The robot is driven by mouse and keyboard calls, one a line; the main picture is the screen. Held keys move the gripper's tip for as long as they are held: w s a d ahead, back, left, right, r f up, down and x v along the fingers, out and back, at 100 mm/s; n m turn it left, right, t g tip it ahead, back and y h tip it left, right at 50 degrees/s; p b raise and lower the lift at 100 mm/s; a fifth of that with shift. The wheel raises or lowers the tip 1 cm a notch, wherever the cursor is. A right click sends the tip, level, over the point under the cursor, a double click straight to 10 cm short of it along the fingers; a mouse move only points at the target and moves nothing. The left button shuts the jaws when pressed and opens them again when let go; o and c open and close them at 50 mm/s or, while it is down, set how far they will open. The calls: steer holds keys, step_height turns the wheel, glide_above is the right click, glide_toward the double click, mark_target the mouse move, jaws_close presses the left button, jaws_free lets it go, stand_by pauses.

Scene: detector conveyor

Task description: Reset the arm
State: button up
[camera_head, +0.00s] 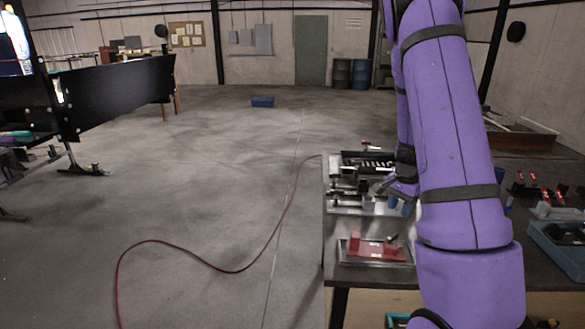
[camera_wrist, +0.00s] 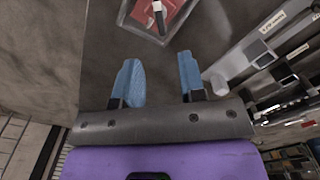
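My purple arm (camera_head: 460,150) reaches over the dark table on the right in the head view. My gripper (camera_head: 387,205) hangs over the table, partly hidden behind the arm. In the wrist view, its two blue fingers (camera_wrist: 160,78) stand wide apart with nothing between them, so it is open and empty. Bare dark table surface (camera_wrist: 220,30) shows past the fingertips.
A tray (camera_head: 352,259) with a red part (camera_head: 370,247) lies near the table's left edge. Labelled grey trays (camera_wrist: 262,47) lie close to the right finger. A blue bin (camera_head: 540,238) stands at the right. Open floor with a red hose (camera_head: 200,262) lies left.

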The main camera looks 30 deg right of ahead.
steer(key=s+a+r+n+t+y, duration=0.2)
steer(key=a+r+n, duration=0.5)
steer(key=a+r, duration=1.05)
steer(key=s+a+r+n+t+h, duration=0.1)
steer(key=s+a+r+n, duration=0.3)
steer(key=s, duration=0.4)
steer(key=s+a+r+n+t+h, duration=0.1)
steer(key=s+a+r+n+t, duration=0.1)
steer(key=s+a+r+n, duration=0.3)
steer(key=s+a+r, duration=0.1)
steer(key=s+a, duration=0.2)
steer(key=a, duration=0.1)
steer(key=shift+s+a+r, duration=0.2)
steer(key=shift+s+r, duration=0.2)
steer(key=shift+w, duration=0.1)
